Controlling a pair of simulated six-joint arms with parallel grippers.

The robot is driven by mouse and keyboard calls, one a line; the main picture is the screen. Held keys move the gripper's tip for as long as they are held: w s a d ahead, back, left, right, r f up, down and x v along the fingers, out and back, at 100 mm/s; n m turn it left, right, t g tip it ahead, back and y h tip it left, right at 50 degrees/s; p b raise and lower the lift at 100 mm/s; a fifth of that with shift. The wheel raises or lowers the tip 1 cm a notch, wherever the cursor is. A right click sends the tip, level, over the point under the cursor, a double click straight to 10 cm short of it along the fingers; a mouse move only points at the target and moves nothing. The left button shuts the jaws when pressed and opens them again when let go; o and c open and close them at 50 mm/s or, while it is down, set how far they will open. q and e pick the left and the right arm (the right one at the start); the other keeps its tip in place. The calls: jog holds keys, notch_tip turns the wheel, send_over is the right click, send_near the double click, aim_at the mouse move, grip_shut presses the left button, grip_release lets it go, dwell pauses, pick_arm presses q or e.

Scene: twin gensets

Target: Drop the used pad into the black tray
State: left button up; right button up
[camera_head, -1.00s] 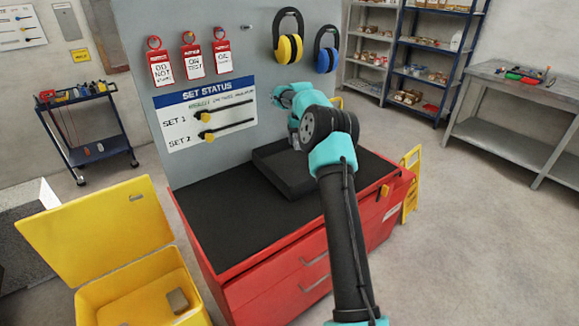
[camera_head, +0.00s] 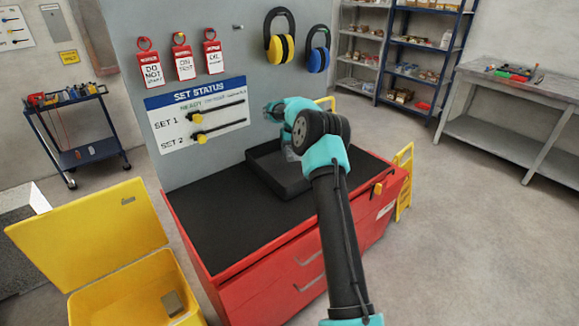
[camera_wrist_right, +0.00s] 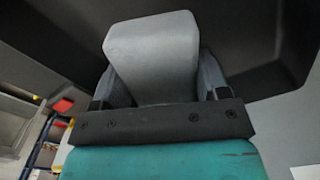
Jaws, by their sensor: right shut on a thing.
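The black tray (camera_head: 264,178) sits on the dark top of the red cabinet, against the grey panel. My right gripper (camera_head: 289,151) is over the tray, partly hidden behind my own wrist in the head view. In the right wrist view it is shut on a grey, block-shaped pad (camera_wrist_right: 152,55), which sits between the two fingers. The dark surfaces of the tray appear around the pad there. Whether the pad touches the tray floor cannot be told. My left gripper is not in view.
The red cabinet (camera_head: 262,284) has free dark top left of the tray. An open yellow bin (camera_head: 125,291) with a small grey-brown item (camera_head: 172,303) inside stands at front left. The upright grey panel (camera_head: 185,95) behind the tray carries tags, a status board and earmuffs.

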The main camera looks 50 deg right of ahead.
jog(key=shift+f, duration=0.25)
jog(key=o, duration=1)
jog(key=shift+r, duration=0.15)
notch_tip(320, 180, up, 17)
jog(key=shift+r, duration=0.1)
dwell(0.8)
